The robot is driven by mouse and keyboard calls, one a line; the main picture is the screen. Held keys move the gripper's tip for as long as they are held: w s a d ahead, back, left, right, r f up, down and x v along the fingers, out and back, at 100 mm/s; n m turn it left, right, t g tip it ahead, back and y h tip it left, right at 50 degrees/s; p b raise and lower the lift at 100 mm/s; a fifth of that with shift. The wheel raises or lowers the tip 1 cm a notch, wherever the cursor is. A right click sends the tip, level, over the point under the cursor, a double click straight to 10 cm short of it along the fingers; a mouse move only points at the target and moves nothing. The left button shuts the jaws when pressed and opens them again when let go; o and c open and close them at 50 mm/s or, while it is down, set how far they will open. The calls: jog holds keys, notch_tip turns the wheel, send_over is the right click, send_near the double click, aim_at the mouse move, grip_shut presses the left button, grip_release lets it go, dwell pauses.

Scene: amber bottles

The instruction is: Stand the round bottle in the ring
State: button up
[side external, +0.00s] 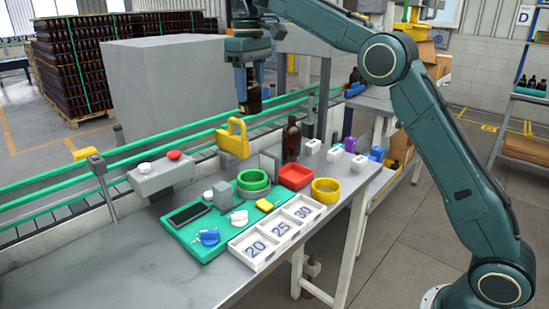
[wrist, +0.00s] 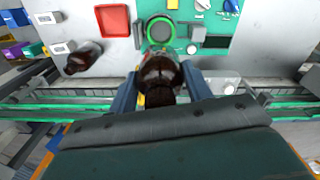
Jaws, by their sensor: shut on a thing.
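My gripper (side external: 246,92) is shut on a dark brown round bottle (side external: 254,100), held in the air above the conveyor side of the table. In the wrist view the bottle (wrist: 160,76) sits between the two blue fingers, apart from any surface below. A second brown bottle (side external: 292,141) stands on the table behind the red tray.
A yellow handled block (side external: 233,139) and the green conveyor rails (side external: 150,154) stand behind. The table's left front (side external: 90,270) is clear.

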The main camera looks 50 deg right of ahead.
notch_tip(320, 180, down, 16)
jog(key=shift+r, duration=0.15)
dwell(0.9)
jog(key=shift+f, duration=2.1)
jog(key=shift+f, duration=0.35)
jog(key=o, duration=0.7)
jog(key=shift+s+f, duration=0.1)
jog(key=shift+f, duration=0.15)
jog(key=shift+r, duration=0.1)
